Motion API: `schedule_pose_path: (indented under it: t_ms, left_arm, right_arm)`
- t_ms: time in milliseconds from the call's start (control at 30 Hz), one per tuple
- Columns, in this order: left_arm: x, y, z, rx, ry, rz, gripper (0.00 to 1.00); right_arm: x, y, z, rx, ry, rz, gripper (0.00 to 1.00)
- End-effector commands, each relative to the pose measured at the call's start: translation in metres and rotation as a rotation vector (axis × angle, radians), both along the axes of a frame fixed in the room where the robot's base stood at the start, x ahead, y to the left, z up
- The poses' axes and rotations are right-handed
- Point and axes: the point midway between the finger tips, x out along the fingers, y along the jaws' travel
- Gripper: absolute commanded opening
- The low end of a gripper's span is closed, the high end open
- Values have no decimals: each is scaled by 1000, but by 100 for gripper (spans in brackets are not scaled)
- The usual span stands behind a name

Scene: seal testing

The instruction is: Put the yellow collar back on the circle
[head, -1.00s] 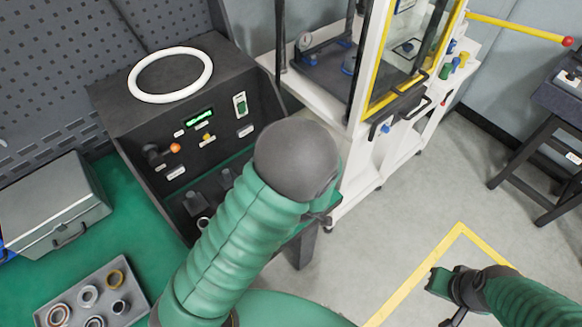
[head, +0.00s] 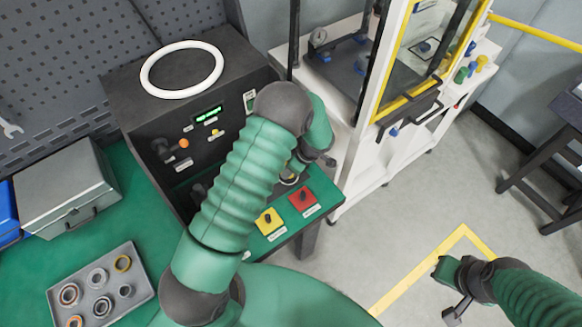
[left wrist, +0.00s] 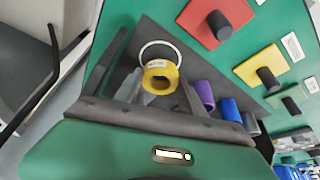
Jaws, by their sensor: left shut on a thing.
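The yellow collar (left wrist: 160,79) is a short ring with a pale centre, between the jaws of my left gripper (left wrist: 160,88) in the left wrist view. The gripper is shut on it. The circle (left wrist: 160,42) is a thin white outline on a dark surface. The collar overlaps its near side in the picture; I cannot tell whether it touches the surface. In the head view my left gripper (head: 294,172) is over the green bench's right end, mostly hidden by my forearm. My right gripper (head: 452,288) is over the floor, its jaws unclear.
A yellow plate (head: 268,221) and a red plate (head: 303,198) with black knobs lie close by. Purple (left wrist: 205,95) and blue (left wrist: 230,109) cylinders stand beside the gripper. A tray of rings (head: 60,317) is at front left. A dark console (head: 140,115) stands behind.

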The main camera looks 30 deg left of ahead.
Motion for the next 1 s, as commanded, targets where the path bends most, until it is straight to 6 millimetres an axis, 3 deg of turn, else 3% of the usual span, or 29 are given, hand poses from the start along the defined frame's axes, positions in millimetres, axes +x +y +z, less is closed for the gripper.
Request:
schedule_pose_path:
  t_ms: [67,300,533,567,600,733,1000]
  left_arm:
    - [5,4,-1,0,1,2,0]
    - [6,4,-34,1,0,-1,0]
    - [6,4,-36,1,-1,-1,0]
    - [6,4,-37,1,0,-1,48]
    - [6,4,-37,1,0,-1,53]
    - [6,4,-36,1,0,-1,68]
    - [6,4,-36,1,0,-1,68]
  right_arm:
    - [0,0,4,0,0,0,0]
    - [0,0,15,0,0,0,0]
    - [0,0,13,0,0,0,0]
    - [0,0,12,0,0,0,0]
    - [0,0,13,0,0,0,0]
    - [0,0,13,0,0,0,0]
    - [0,0,14,0,0,0,0]
